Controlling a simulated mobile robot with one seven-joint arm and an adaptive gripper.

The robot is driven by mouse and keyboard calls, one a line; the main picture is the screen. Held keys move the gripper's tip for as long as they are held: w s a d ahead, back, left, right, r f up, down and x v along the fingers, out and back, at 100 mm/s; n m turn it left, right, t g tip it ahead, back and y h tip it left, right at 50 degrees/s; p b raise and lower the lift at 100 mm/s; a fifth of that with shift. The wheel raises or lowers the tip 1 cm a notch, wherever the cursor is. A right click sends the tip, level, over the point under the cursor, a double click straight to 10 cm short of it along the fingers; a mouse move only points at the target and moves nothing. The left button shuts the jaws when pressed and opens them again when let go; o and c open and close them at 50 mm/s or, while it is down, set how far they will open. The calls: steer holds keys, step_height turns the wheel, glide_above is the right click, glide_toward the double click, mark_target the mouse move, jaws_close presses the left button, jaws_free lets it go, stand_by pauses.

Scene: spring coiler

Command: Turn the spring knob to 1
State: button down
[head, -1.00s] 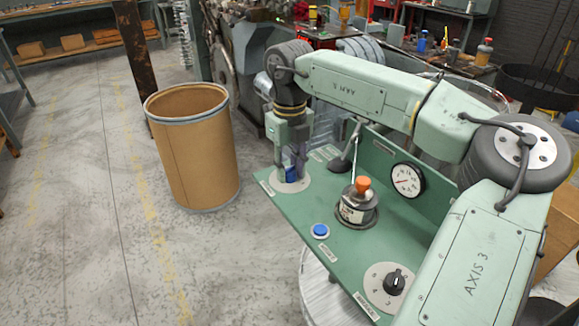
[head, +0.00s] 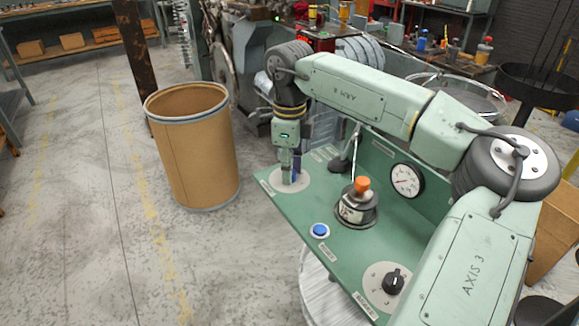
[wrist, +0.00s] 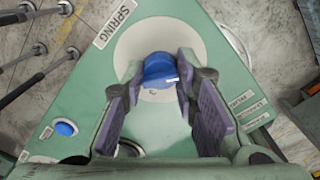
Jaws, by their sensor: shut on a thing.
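The spring knob (wrist: 160,66) is blue with a small white mark on its right side. It sits on a round pale plate (wrist: 128,45) beside the label "SPRING" in the wrist view. My gripper (wrist: 159,76) has its purple-padded fingers on either side of the knob and is shut on it. In the head view my gripper (head: 290,172) points down at the pale plate (head: 304,184) at the far left corner of the green panel, and mostly hides the knob. No numbers on the plate can be read.
On the green panel (head: 286,215) stand a blue button (head: 320,230), an orange-topped device (head: 357,205), a lever (head: 345,150), a gauge (head: 406,180) and a black dial (head: 393,281). A brown drum (head: 192,150) stands on the floor at left.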

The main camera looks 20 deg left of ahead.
stand_by(0.3)
steer(key=c, duration=1.2)
jaws_free()
steer(key=shift+c, duration=0.2)
step_height(320, 180, up, 12)
